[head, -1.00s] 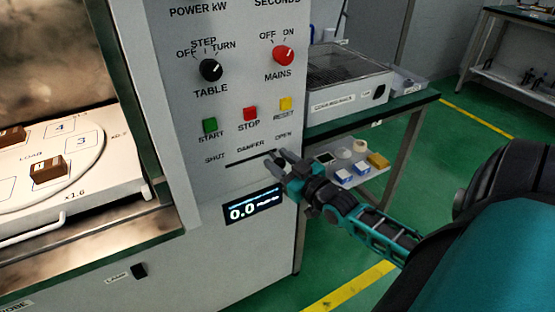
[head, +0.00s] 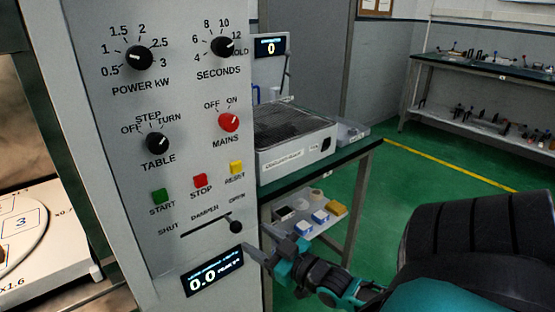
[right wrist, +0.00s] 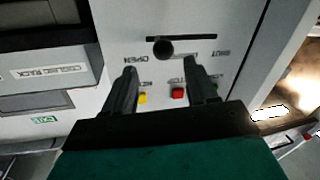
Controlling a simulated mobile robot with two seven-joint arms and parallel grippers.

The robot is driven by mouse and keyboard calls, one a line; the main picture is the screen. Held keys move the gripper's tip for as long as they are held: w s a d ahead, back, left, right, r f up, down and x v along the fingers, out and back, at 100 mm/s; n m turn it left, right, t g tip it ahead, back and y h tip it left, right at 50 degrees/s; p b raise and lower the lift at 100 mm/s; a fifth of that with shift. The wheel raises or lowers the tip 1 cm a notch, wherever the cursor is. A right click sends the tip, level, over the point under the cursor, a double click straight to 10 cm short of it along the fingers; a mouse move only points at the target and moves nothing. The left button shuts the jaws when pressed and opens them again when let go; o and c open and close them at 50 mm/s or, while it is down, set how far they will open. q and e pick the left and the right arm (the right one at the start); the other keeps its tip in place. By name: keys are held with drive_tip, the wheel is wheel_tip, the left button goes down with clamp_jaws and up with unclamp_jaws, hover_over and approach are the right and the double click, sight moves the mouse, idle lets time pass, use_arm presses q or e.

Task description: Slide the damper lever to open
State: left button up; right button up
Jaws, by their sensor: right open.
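The damper lever (head: 236,227) is a black round knob on a dark horizontal slot in the grey front panel (head: 190,225). It sits at the right end of the slot, under the word OPEN. It also shows in the right wrist view (right wrist: 162,48), near the OPEN end. My right gripper (head: 254,240) is just right of and below the knob, with its fingers apart and empty. In the right wrist view the fingertips (right wrist: 160,69) are spread, with the knob beyond them and apart from them. My left gripper is not in view.
Above the slot are green START (head: 160,196), red STOP (head: 200,181) and yellow RESET (head: 236,167) buttons. Below it is a display (head: 212,271) reading 0.0. A dark bench (head: 345,155) with a cooling rack (head: 295,145) stands to the right. Green floor is clear beyond.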

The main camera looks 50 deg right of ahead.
drive_tip(key=shift+s, duration=2.55)
